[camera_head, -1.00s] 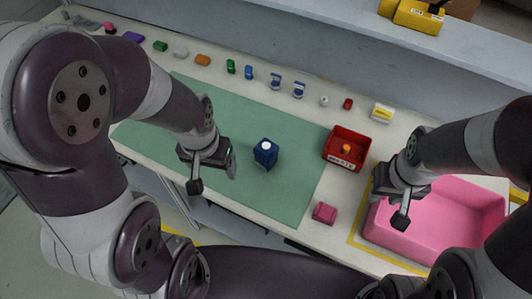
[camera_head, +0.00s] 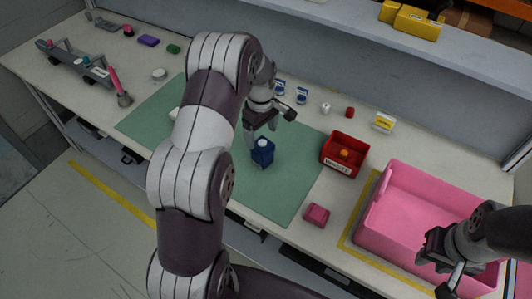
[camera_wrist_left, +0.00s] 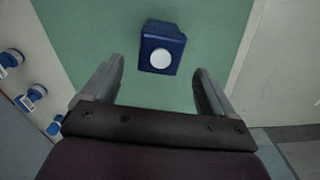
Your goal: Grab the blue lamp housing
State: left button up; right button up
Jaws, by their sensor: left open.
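The blue lamp housing (camera_head: 263,154) is a small dark blue block with a round white top. It stands upright on the green mat (camera_head: 285,190). My left gripper (camera_head: 269,128) is open and empty, just above and behind the housing in the head view. In the left wrist view the housing (camera_wrist_left: 162,48) lies ahead of the open fingers (camera_wrist_left: 159,72), roughly centred between them and not gripped. My right gripper (camera_head: 438,270) is at the lower right by the pink bin; its finger gap is not clear.
A pink block (camera_head: 316,215) and a large pink bin (camera_head: 400,231) are further right. Small parts line the back, including a yellow-and-white box (camera_head: 383,122). A grey rack (camera_head: 75,63) stands at the far left.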

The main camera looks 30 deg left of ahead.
aim_at(262, 143)
pick_arm(q)
jog(key=f, duration=0.1)
jog(key=d+f+p, duration=0.1)
jog(key=shift+s+d+f, duration=0.1)
jog(key=shift+s+f, duration=0.05)
jog(key=shift+f, duration=0.25)
jog(key=f, duration=0.2)
jog(key=a+f+p, duration=0.1)
jog(key=f, duration=0.1)
jog(key=shift+f, duration=0.4)
jog(key=shift+d+r, duration=0.15)
jog(key=shift+d, duration=0.05)
jog(key=shift+c, duration=1)
jog(key=c, duration=0.9)
jog(key=shift+a, duration=0.1)
jog(key=shift+c, duration=0.2)
pick_arm(e)
jog(key=shift+s+d+r, duration=0.1)
jog(key=shift+d+r, duration=0.15)
jog(key=shift+r, duration=0.3)
jog(key=shift+d+r, duration=0.2)
jog(key=shift+r, duration=0.35)
